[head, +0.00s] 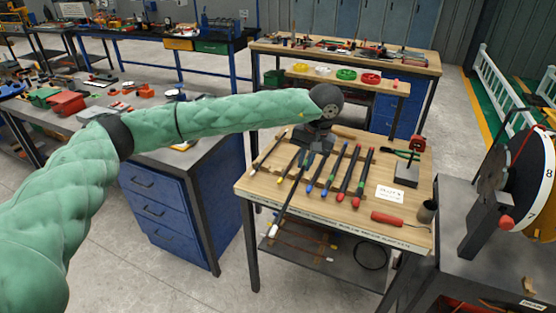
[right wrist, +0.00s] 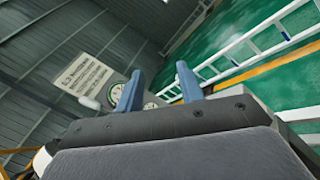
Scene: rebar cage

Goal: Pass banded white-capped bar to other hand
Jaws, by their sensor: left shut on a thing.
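My left gripper (head: 314,148) is over the back of the wooden bench, shut on a thin dark bar with a white cap (head: 273,231). The bar slants down toward the bench's front left edge, its white end low in the picture. Its upper end is hidden by the gripper and wrist, and its bands are too small to make out. My right gripper shows only in the right wrist view (right wrist: 160,78). Its two blue fingers are apart with nothing between them.
Several bars with red (head: 357,202), blue and yellow ends lie side by side on the bench (head: 410,236). A red-handled tool (head: 388,219), a white card (head: 390,193), a dark cup (head: 427,211) and green-handled pliers (head: 402,154) lie to the right. A dial machine (head: 530,185) stands further right.

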